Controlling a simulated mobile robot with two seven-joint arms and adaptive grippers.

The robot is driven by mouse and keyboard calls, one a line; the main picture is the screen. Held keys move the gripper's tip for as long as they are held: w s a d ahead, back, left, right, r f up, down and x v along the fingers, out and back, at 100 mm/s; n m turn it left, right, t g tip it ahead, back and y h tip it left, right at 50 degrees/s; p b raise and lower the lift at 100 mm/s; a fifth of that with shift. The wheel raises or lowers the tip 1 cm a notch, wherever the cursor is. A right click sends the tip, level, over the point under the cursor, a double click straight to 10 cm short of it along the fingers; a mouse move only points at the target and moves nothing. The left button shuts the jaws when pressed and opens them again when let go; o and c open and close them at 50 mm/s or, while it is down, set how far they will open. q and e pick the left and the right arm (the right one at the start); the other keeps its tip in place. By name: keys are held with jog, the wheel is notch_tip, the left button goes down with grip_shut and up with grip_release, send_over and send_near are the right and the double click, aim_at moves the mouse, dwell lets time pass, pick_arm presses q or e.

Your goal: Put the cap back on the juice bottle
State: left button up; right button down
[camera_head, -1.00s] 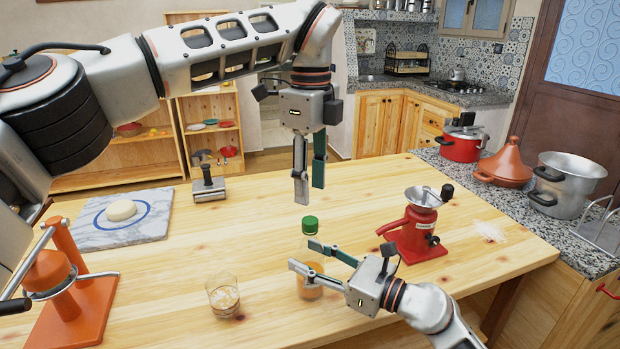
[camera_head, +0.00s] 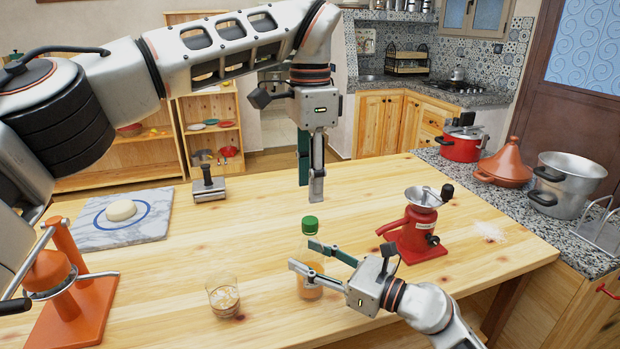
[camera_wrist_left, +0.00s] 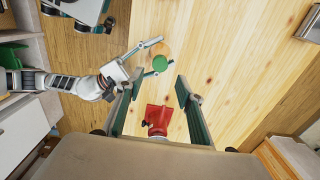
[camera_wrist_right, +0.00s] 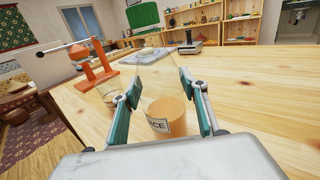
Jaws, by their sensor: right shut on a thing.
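The juice bottle (camera_head: 313,266) stands upright on the table, clear with orange juice and a label. The green cap (camera_head: 310,223) sits on top of its neck, also seen in the left wrist view (camera_wrist_left: 159,63); I cannot tell how tightly it sits. My right gripper (camera_head: 303,256) is shut on the bottle's body, one finger on each side; the juice shows between its fingers in the right wrist view (camera_wrist_right: 172,112). My left gripper (camera_head: 310,190) hangs pointing down just above the cap. Its fingers are apart and empty, not touching the cap.
A red grinder (camera_head: 412,238) stands to the right of the bottle. A glass (camera_head: 223,297) stands to its left. An orange press (camera_head: 75,300) and a marble board with dough (camera_head: 150,226) are further left. A metal-topped tool (camera_head: 208,188) lies behind. The table between is clear.

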aim_at(310, 220)
pick_arm(q)
jog(key=shift+f, duration=3.95)
grip_shut()
